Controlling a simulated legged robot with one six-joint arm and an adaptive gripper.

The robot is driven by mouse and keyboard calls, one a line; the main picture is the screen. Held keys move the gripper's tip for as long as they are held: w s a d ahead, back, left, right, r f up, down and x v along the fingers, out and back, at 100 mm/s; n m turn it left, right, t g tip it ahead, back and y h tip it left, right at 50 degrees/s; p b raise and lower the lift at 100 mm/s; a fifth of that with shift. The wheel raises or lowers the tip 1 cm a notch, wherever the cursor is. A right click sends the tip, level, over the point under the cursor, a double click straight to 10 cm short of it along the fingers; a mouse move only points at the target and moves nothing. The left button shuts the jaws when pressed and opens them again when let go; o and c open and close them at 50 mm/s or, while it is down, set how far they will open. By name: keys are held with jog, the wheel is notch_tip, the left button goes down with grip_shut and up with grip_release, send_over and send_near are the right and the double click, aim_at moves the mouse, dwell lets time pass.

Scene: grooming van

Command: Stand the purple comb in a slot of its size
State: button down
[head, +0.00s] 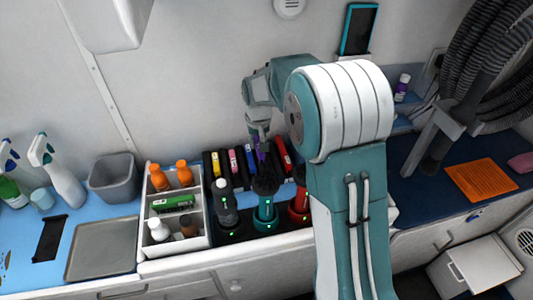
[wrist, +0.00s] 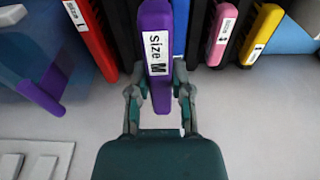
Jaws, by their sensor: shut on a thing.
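The purple comb (wrist: 158,80), with a "size M" label, stands between the two fingers of my gripper (wrist: 160,88) in the wrist view, its end toward the camera. In the head view my gripper (head: 258,135) is over the dark rack (head: 208,168), and a little of the purple comb (head: 262,154) shows below it. In the wrist view the comb is between a red comb (wrist: 92,40) and a blue one (wrist: 196,30). Its lower part is hidden, so I cannot tell whether it sits in a slot. Pink (wrist: 222,35) and yellow (wrist: 261,35) labelled combs stand in the rack.
Clippers on stands, one with a dark brush-like top (head: 265,185), are in front of the rack. A white divided caddy (head: 150,210) with bottles is left of it. Spray bottles and a grey bin (head: 113,178) stand farther left. The wall is close behind.

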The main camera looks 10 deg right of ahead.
send_over(266, 160)
jog(key=f, duration=0.4)
jog(key=shift+s+f, duration=0.25)
jog(key=shift+s, duration=0.15)
jog(key=shift+f, duration=1.6)
jog(key=c, duration=0.5)
grip_release()
jog(key=shift+f, duration=0.1)
jog(key=shift+c, duration=0.2)
